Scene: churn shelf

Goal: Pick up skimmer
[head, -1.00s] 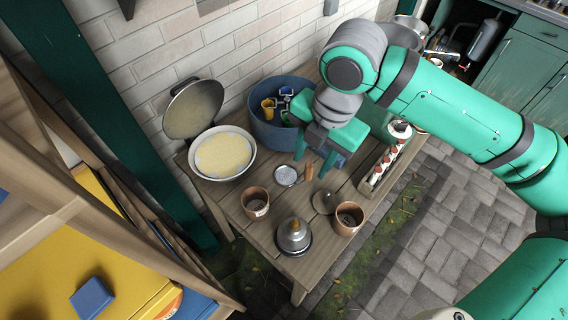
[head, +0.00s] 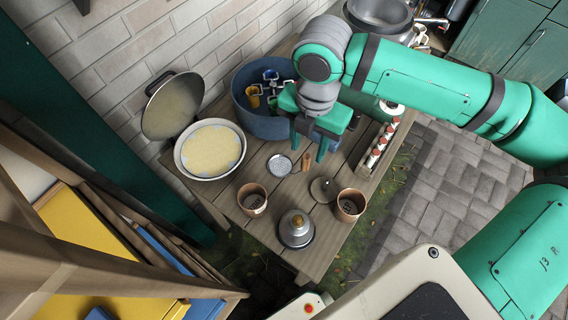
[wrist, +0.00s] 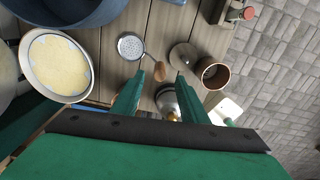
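The skimmer (head: 279,166) lies on the wooden table, a round pale perforated disc with a brown wooden handle pointing right. It also shows in the wrist view (wrist: 131,46), its handle end seen between my fingertips. My gripper (head: 308,147) is open and empty, pointing down above the table near the handle. In the wrist view my gripper (wrist: 160,76) has its two green fingers spread apart on either side of the handle end. I cannot tell the exact height between fingertips and handle.
A pan of yellow contents (head: 211,149) stands left, a blue tub (head: 265,122) behind. Two brown cups (head: 252,199) (head: 351,205), a metal bell-like piece (head: 296,229) and a flat round disc (head: 323,190) stand in front. A crate of red-topped jars (head: 382,144) is right.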

